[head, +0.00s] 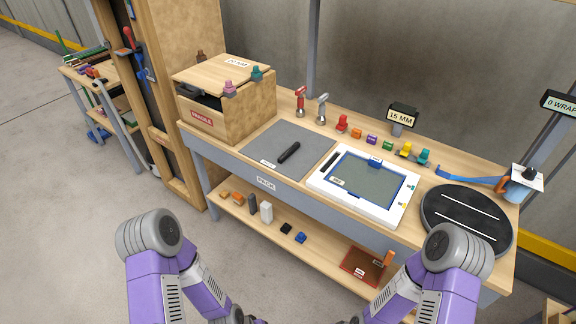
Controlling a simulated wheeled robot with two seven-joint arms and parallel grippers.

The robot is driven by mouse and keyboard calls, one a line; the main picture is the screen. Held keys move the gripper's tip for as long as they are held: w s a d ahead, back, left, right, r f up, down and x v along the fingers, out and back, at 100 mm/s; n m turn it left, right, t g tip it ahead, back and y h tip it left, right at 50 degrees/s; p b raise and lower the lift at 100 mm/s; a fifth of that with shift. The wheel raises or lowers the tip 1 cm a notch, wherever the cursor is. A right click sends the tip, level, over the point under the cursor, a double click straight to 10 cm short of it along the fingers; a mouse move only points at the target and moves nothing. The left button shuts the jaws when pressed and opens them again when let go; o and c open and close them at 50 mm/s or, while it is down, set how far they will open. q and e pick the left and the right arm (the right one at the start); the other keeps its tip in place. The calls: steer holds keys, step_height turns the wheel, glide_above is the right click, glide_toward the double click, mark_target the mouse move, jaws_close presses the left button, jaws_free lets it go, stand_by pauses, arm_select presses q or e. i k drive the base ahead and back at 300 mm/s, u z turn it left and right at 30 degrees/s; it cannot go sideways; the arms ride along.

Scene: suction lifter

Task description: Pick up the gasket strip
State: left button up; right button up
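A thin dark strip (330,161) lies along the upper left of the white frame (361,215) on the bench; it looks like the gasket strip, but it is too small to be sure. The frame has a blue inner border around a grey-green panel (366,184). A black rod-like object (289,152) lies on the grey mat (262,150) left of the frame; I cannot tell what it is. Both of my arms show at the bottom, well short of the bench top. Neither gripper shows.
A wooden box (247,113) with a partly open lid stands at the bench's back left. Clamps (322,109) and several coloured pieces (371,139) line the back. A black round turntable (466,220) is at right. A lower shelf (325,252) holds small items and a red tray (347,266).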

mark_target(295, 145)
steer(key=u, duration=1.35)
steer(key=i, duration=0.7)
steer(key=z, duration=0.3)
